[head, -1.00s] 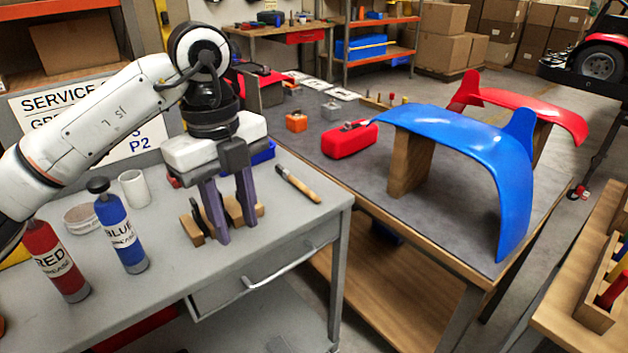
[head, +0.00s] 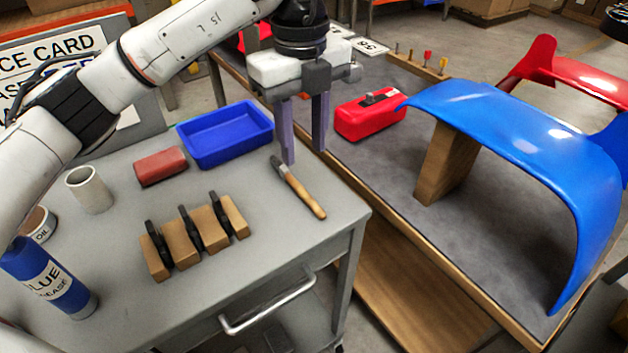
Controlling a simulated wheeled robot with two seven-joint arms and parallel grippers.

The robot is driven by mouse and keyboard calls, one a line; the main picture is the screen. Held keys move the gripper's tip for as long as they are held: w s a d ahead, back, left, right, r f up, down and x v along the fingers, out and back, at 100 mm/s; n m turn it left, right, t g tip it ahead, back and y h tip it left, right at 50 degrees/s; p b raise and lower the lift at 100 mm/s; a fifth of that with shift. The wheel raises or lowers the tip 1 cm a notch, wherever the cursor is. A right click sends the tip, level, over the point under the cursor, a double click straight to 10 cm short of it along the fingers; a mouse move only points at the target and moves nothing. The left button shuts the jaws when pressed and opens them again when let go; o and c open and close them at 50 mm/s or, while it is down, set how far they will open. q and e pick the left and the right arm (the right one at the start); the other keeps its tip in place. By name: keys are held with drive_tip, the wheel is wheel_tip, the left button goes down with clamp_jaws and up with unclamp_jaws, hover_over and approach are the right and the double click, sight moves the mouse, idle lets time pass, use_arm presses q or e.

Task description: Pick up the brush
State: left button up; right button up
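The brush (head: 299,189) lies on the grey service cart top (head: 275,238), near its right edge. It has a wooden handle and a dark head end, and the handle points toward the lower right. My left gripper (head: 305,138) points down above the far end of the brush, with its two purple fingers apart and nothing between them. The fingertips appear close to the brush's dark end; I cannot tell the exact height. My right gripper is not in view.
On the cart stand a blue tray (head: 224,132), a red block (head: 160,167), wooden blocks with black clips (head: 194,237), a white cup (head: 88,190) and a blue grease bottle (head: 47,279). A bench to the right holds a red toolbox (head: 370,115) and a blue fender (head: 530,140).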

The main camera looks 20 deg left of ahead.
sight(302, 190)
use_arm(q)
drive_tip(key=f, duration=0.3)
drive_tip(key=shift+a+f, duration=0.3)
drive_tip(key=shift+f, duration=0.35)
drive_tip(key=shift+d+f, duration=0.1)
drive_tip(key=shift+f, duration=0.25)
wheel_tip(302, 190, down, 4)
drive_tip(key=shift+s+r+p, duration=0.1)
drive_tip(key=shift+r+p, duration=0.1)
drive_tip(key=shift+p, duration=0.1)
drive_tip(key=shift+f, duration=0.4)
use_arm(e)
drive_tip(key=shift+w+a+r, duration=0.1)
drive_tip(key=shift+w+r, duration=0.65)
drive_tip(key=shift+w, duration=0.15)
use_arm(q)
clamp_jaws()
